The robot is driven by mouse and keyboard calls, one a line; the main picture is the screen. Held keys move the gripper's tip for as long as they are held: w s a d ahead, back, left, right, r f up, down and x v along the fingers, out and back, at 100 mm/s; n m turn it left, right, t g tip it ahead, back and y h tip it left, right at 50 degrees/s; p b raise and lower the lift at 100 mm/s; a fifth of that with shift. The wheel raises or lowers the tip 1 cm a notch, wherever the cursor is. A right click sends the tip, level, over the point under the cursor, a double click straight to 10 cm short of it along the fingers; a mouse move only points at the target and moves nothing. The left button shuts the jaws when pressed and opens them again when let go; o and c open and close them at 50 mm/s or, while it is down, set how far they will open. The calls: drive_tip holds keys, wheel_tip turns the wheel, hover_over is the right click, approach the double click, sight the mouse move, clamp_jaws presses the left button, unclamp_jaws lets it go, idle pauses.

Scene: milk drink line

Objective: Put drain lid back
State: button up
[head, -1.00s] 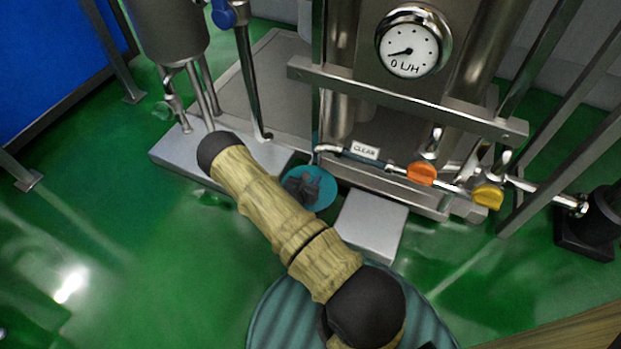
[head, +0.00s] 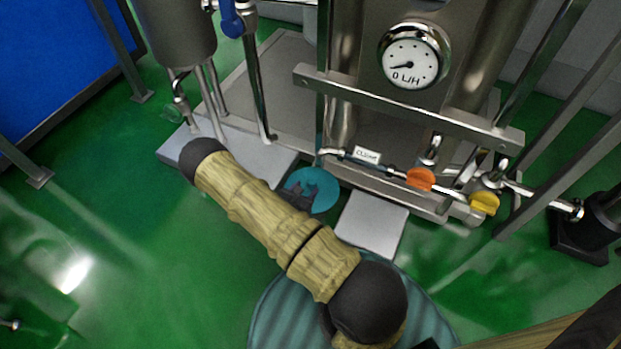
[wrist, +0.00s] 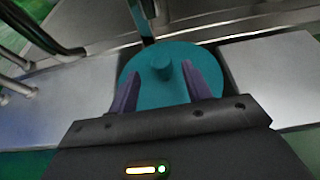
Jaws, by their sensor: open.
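The teal round drain lid (head: 320,182) lies at floor level between two grey plates in front of the steel machine. It looks flat; whether it is fully seated cannot be told, and the drain under it is hidden. In the wrist view the lid (wrist: 168,96) shows a small round knob (wrist: 161,69) on top. My gripper (head: 302,193) is over the lid's near left part. In the wrist view my gripper (wrist: 160,72) is open, its dark fingers on either side of the line to the knob, with no visible grip on it.
A left grey plate (head: 270,156) and a right grey plate (head: 371,225) flank the lid. Behind it run a pipe with a label (head: 367,154), an orange valve handle (head: 420,179) and a yellow one (head: 484,204). Green floor (head: 130,235) is clear at left.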

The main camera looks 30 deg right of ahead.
drive_tip(key=p+v, duration=0.1)
drive_tip(key=v, duration=0.3)
drive_tip(key=shift+r, duration=0.1)
idle(0.4)
drive_tip(key=s+d+r+m+g, duration=0.1)
drive_tip(key=s+r+m+g, duration=0.4)
drive_tip(key=r, duration=0.3)
drive_tip(key=s+d+r+m+g, duration=0.1)
drive_tip(key=s+r+m+g, duration=0.2)
drive_tip(key=r+m+g, duration=0.35)
drive_tip(key=s+a+r+m+t+y, duration=0.2)
drive_tip(key=a+r+m+y, duration=0.2)
drive_tip(key=r+m, duration=0.3)
drive_tip(key=s+a+r+m+t+y, duration=0.2)
drive_tip(key=a+r+m+y, duration=0.3)
drive_tip(key=r, duration=0.6)
drive_tip(key=shift+s+r+m+t+y, duration=0.2)
drive_tip(key=shift+r+m+t+y, duration=0.2)
drive_tip(key=shift+m+t+y, duration=0.6)
drive_tip(key=shift+a, duration=0.15)
